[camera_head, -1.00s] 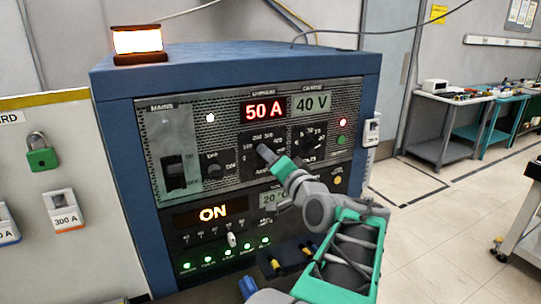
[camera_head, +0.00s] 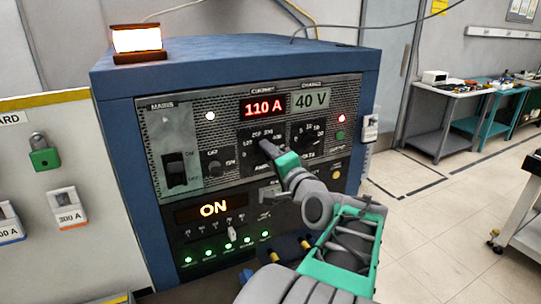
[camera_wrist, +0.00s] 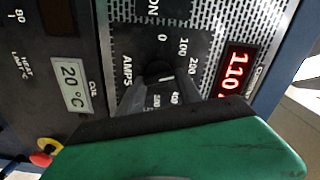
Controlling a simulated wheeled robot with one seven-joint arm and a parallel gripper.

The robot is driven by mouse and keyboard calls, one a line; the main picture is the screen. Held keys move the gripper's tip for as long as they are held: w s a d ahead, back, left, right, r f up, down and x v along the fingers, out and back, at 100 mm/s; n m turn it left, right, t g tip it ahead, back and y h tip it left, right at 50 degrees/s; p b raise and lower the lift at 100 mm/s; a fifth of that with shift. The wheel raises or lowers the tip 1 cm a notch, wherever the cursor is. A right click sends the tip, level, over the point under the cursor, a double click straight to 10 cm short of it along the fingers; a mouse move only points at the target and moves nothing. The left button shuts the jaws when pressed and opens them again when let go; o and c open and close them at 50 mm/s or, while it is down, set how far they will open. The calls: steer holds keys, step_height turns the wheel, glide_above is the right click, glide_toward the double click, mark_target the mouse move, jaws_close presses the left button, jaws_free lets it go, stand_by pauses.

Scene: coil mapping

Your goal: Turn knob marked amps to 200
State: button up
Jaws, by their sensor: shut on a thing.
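The amps knob (camera_wrist: 158,73) is dark and sits on a black dial plate marked 0, 100, 200 and on to 400 and 500 in the wrist view. My gripper (camera_head: 268,150) is shut on the knob in the head view and hides most of it. Its pointer cannot be made out. The red current display (camera_head: 263,107) reads 110 A, and it also shows in the wrist view (camera_wrist: 236,72). The green-grey display beside it (camera_head: 311,101) reads 40 V.
A second dial (camera_head: 308,133) sits just right of the amps dial. The mains switch (camera_head: 175,170) is at the left. Below are an ON display (camera_head: 212,210), a small lever (camera_head: 231,233) and several green lamps. A lit lamp (camera_head: 137,40) stands on the cabinet.

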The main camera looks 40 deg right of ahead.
steer(key=o, duration=1.4)
steer(key=b+v, duration=0.1)
steer(key=v, duration=0.6)
steer(key=shift+s+a+b, duration=0.15)
steer(key=shift+s+b, duration=0.25)
